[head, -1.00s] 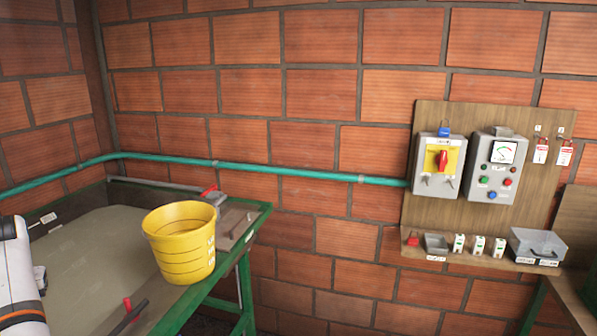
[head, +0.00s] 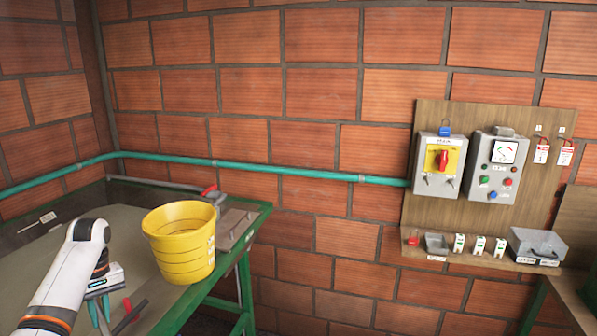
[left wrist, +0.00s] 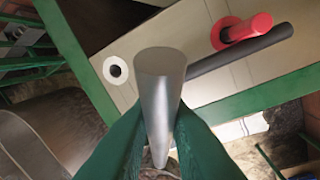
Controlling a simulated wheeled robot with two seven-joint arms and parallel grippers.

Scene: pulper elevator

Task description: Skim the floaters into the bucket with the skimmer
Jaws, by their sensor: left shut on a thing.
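The yellow bucket (head: 180,250) stands upright at the right end of the grey tank surface (head: 125,222) in the head view. My left gripper (head: 100,310) is low at the left, in front of and left of the bucket. In the left wrist view its green fingers (left wrist: 158,140) are shut on a smooth grey metal rod (left wrist: 160,85), which looks like the skimmer's handle. The skimmer's head does not show. I cannot make out separate floaters. My right gripper is not in view.
A red-ended part (head: 127,304) and a dark bar (head: 130,318) lie close right of my left gripper. A red-handled valve (head: 208,190) is behind the bucket. The green frame edge (head: 215,280) bounds the tank. A switch board (head: 480,180) hangs at right.

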